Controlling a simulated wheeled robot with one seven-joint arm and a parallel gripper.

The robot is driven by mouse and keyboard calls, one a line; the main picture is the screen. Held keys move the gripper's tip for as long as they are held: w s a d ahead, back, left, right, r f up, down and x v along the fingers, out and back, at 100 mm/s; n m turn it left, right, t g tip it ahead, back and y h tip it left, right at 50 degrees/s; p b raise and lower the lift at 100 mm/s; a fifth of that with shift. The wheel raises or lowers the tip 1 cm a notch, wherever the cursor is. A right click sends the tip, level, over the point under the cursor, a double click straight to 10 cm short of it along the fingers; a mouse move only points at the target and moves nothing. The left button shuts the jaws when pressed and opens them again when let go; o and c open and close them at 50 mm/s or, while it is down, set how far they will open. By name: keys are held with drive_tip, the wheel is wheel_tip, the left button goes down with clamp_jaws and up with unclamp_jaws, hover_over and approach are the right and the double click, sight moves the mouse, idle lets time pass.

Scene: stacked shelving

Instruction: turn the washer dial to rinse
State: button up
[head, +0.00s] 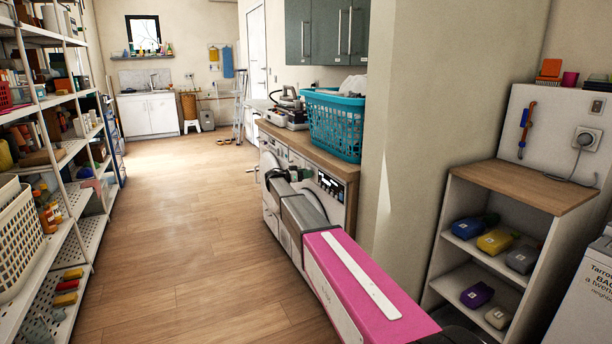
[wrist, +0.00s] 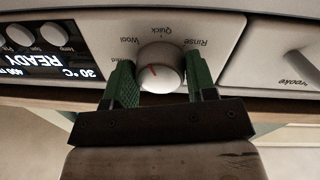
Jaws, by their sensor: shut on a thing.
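The washer dial (wrist: 160,66) is a round, pale knob with a short red mark, seen upside down in the wrist view. The mark leans toward the Wool and Quick side, away from the Rinse label; its exact setting is hard to tell. My gripper (wrist: 160,80) has its two green fingers on either side of the dial, shut on it. The washer (head: 334,203) stands under the wooden counter in the head view. There my arm covers part of its front, and the dial cannot be made out.
A lit display (wrist: 45,62) reading READY and smaller round knobs (wrist: 53,36) sit left of the dial. A panel with a bar handle (wrist: 300,65) is at right. A teal basket (head: 334,123) stands on the counter. Open floor (head: 180,230) lies to the left.

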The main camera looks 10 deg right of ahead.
drive_tip(key=m+y, duration=0.1)
drive_tip(key=m, duration=1.1)
drive_tip(key=shift+w+a+m, duration=0.1)
drive_tip(key=shift+m, duration=0.3)
idle(0.4)
drive_tip(key=o, duration=0.9)
drive_tip(key=shift+r, duration=0.1)
drive_tip(key=shift+a, duration=0.1)
drive_tip(key=v, duration=1)
drive_tip(key=shift+a, duration=0.3)
